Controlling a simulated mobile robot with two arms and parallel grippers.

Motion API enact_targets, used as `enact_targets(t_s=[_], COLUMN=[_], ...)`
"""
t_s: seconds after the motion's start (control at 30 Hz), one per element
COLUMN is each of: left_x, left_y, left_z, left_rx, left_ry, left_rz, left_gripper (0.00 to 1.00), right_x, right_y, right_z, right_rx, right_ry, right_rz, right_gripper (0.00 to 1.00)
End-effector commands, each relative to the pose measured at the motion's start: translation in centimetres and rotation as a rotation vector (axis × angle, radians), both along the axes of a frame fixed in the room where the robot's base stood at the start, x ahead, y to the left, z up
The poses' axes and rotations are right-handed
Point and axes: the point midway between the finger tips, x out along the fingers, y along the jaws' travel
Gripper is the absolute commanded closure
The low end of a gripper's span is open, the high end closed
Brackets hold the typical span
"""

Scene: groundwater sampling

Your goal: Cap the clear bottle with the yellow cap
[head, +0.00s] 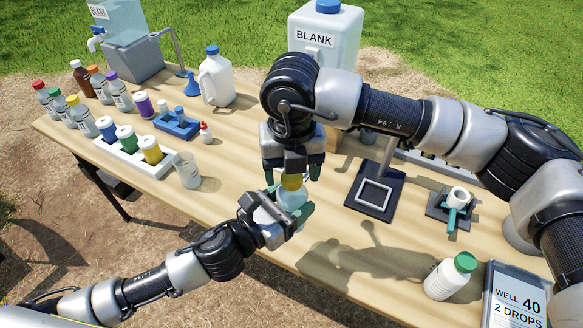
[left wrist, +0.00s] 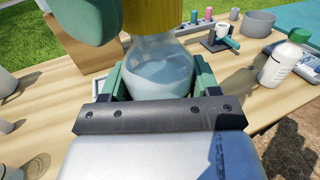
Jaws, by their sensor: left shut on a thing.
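The clear bottle (head: 291,198) stands upright, with pale liquid showing in the left wrist view (left wrist: 160,68). My left gripper (head: 287,214) is shut around its body from the lower left. The yellow cap (head: 292,182) is at the top of the bottle's neck and also fills the top of the left wrist view (left wrist: 155,14). It looks seated there, but the join is partly hidden. My right gripper (head: 292,174) points down from above, its fingers on both sides of the cap with small gaps. One of its green fingers shows beside the cap in the left wrist view.
A white rack (head: 130,157) with blue, green and yellow-topped bottles and a clear beaker (head: 187,170) stand to the left. A stand with a dark base (head: 375,192) is right of the grippers. A green-capped white bottle (head: 451,277) and a tablet (head: 517,296) are at front right.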

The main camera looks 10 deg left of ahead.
Motion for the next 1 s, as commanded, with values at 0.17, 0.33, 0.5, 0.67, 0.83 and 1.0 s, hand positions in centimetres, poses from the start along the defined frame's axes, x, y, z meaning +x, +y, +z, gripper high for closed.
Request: enact_targets(t_s=[0.17, 0.33, 0.5, 0.67, 0.83, 1.0], left_x=[0.1, 0.1, 0.1, 0.1, 0.1, 0.1], left_y=[0.0, 0.0, 0.0, 0.0, 0.0, 0.0], left_z=[0.1, 0.1, 0.1, 0.1, 0.1, 0.1], left_rx=[-0.001, -0.002, -0.002, -0.001, -0.001, -0.001], left_ry=[-0.002, -0.002, -0.002, -0.003, -0.003, -0.003], left_rz=[0.001, 0.002, 0.002, 0.002, 0.002, 0.002], left_gripper=[1.0, 1.0, 1.0, 1.0, 1.0, 1.0], right_x=[0.0, 0.0, 0.0, 0.0, 0.1, 0.0], right_y=[0.0, 0.0, 0.0, 0.0, 0.0, 0.0], right_z=[0.0, 0.4, 3.0, 6.5, 9.7, 11.5], right_rx=[-0.001, -0.001, 0.001, 0.0, -0.001, -0.001], right_ry=[0.002, 0.001, -0.003, -0.003, -0.001, 0.001], right_rz=[0.002, 0.002, 0.002, 0.001, 0.0, 0.002], right_gripper=[0.32, 0.32, 0.32, 0.32, 0.32, 0.32])
